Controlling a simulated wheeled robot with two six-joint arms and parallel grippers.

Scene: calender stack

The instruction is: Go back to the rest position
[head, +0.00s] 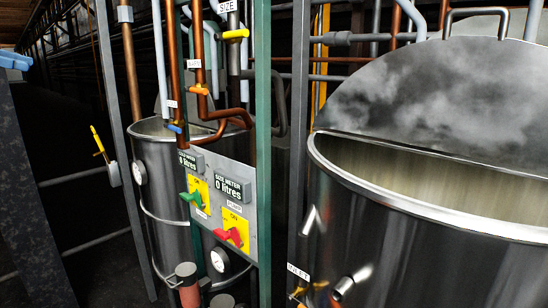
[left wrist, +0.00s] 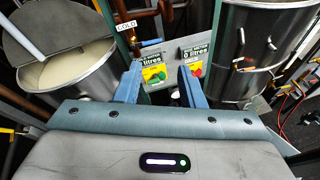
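My left gripper (head: 16,61) shows only in part, as a blue piece at the upper left edge of the head view. In the left wrist view its two blue fingers (left wrist: 160,88) stand apart with a clear gap and nothing between them. The control panel shows beyond the gap, at a distance. My right gripper is in neither view.
The panel (head: 215,205) carries green and red valve handles and meters reading 0 litres. A steel tank (head: 158,190) stands behind it. A large open tank (head: 400,235) fills the right side. Copper pipes (head: 131,60) and green posts (head: 263,130) stand around the panel.

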